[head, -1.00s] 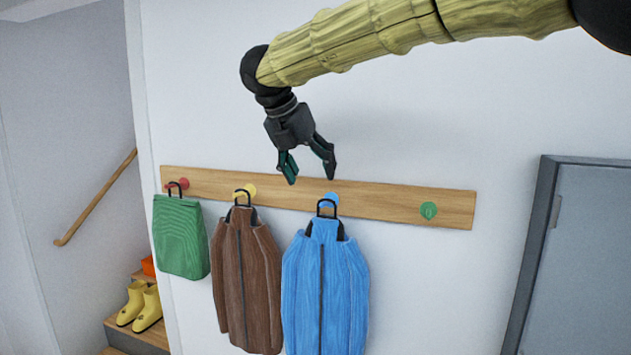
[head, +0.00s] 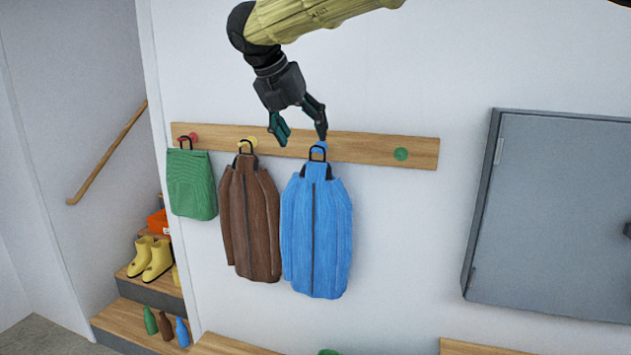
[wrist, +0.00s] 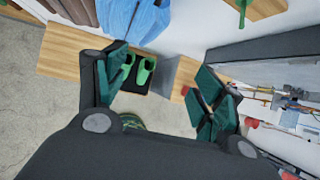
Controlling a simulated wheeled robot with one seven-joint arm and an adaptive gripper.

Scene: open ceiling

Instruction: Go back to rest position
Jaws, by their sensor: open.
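My gripper (head: 299,133) is open and empty, pointing down in front of the wall, above the blue jacket in the head view. Its two fingers also show spread apart in the wrist view (wrist: 160,90). The blue jacket (head: 316,235) hangs by its black hanger from the blue peg. The brown jacket (head: 250,220) hangs from the yellow peg, and a green garment or bag (head: 191,185) hangs from the red peg. The green peg (head: 401,154) is bare.
The wooden rail (head: 370,149) runs along the wall. A grey cabinet (head: 555,215) is on the right. Yellow boots (head: 157,257) and several bottles (head: 166,326) stand on the steps at left. Green shoes (wrist: 145,72) show in the wrist view. Wall between rail and cabinet is clear.

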